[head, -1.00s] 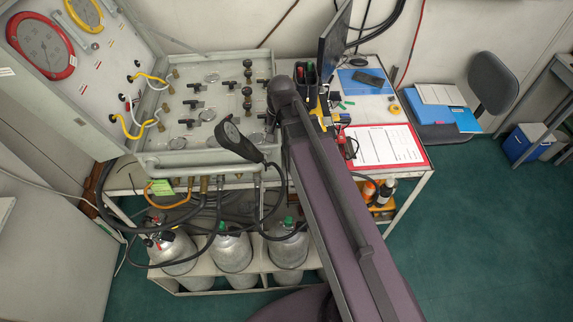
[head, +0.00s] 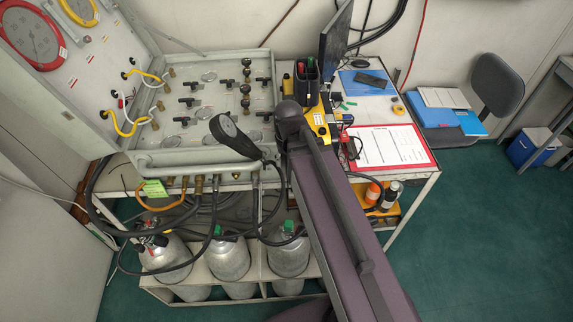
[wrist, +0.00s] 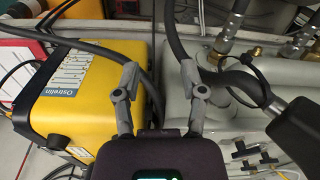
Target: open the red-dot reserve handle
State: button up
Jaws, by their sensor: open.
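My gripper (wrist: 155,80) shows in the wrist view with its two grey fingers spread apart and nothing between them. It hangs between a yellow box on the left and the grey valve panel (wrist: 217,120) on the right. In the head view my arm hides the gripper. The panel (head: 150,158) there carries several black handles (head: 190,101); I cannot make out a red dot on any of them. A few dark handles (wrist: 242,149) also show at the lower right of the wrist view, apart from my fingers.
A black hand-held piece (head: 232,134) with a cable overhangs the panel's front edge; it is close on the right in the wrist view (wrist: 298,132). The yellow box (wrist: 75,100) and black hoses crowd my fingers. Gas cylinders (head: 228,260) stand below.

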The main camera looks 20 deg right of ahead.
aim_at(227, 113)
jog(key=shift+f, duration=0.2)
jog(key=shift+r, duration=0.1)
jog(key=shift+m+g+y, duration=0.3)
jog(key=shift+m, duration=0.5)
jog(key=w+r+p, duration=0.2)
jog(key=w+a+r+p, duration=0.1)
jog(key=w, duration=0.1)
jog(key=w+r+p, duration=0.2)
jog(key=shift+a+r+p, duration=0.3)
jog(key=shift+a+p, duration=0.05)
jog(key=w+a+r+m+g+y+p, duration=0.1)
jog(key=w+a+r+m+p, duration=0.1)
jog(key=w, duration=0.5)
jog(key=w+a+r+m+y+p, duration=0.1)
jog(key=w+a+r+m+p, duration=0.2)
jog(key=w, duration=0.5)
jog(key=w+a+r+m+g+p, duration=0.1)
jog(key=w+a+r+m+p, duration=0.2)
jog(key=w, duration=0.4)
jog(key=shift+w+a+r+g+y, duration=0.3)
jog(key=shift+r+y, duration=0.1)
jog(key=shift+r, duration=0.5)
jog(key=shift+f, duration=0.1)
jog(key=b+x, duration=1.2)
jog(key=x, duration=0.1)
jog(key=shift+s+f, duration=0.1)
jog(key=shift+f, duration=0.15)
jog(key=shift+a, duration=0.1)
